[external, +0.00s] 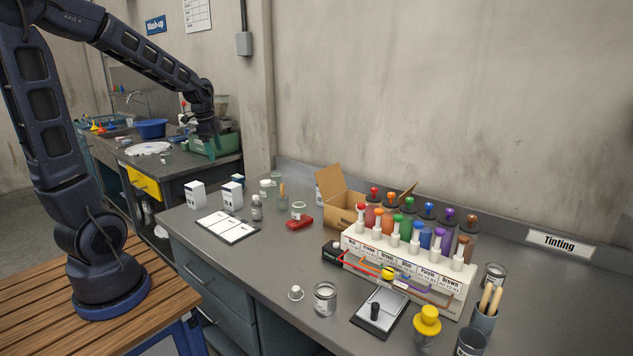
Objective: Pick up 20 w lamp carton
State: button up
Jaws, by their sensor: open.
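Two small white cartons with dark markings stand upright on the grey bench, a left one (195,197) and a right one (232,197). Their print is too small to read, so I cannot tell which, if either, is the 20 W lamp carton. My gripper (208,150) is open and points down, seen above and behind the cartons in the picture, in front of the green box by the wash-up counter. It appears empty and apart from both cartons.
White cards (228,227) lie in front of the cartons, with jars (257,210) to their right. An open cardboard box (340,200) and a tinting rack (400,262) with coloured bottles stand farther right. The bench's front left is clear.

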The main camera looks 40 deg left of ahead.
jog(key=w+a+f+m+g, duration=0.1)
jog(key=w+a+f+m, duration=0.35)
jog(key=w+f, duration=0.25)
jog(key=m+h, duration=0.2)
jog(key=m, duration=0.1)
send_over(231, 184)
jog(key=shift+n+g, duration=0.25)
jog(key=shift+g, duration=0.05)
jog(key=f, duration=0.7)
jog(key=shift+s+a+f, duration=0.15)
jog(key=shift+a+f, duration=0.1)
jog(key=f, duration=0.5)
jog(key=shift+d+f, duration=0.2)
jog(key=shift+d, duration=0.2)
jog(key=shift+d+f, duration=0.2)
jog(key=shift+f, duration=0.65)
jog(key=shift+d+f, duration=0.15)
jog(key=shift+f, duration=0.75)
jog(key=shift+d+f, duration=0.2)
jog(key=shift+f, duration=0.65)
jog(key=shift+c, duration=0.4)
jog(key=c, duration=1)
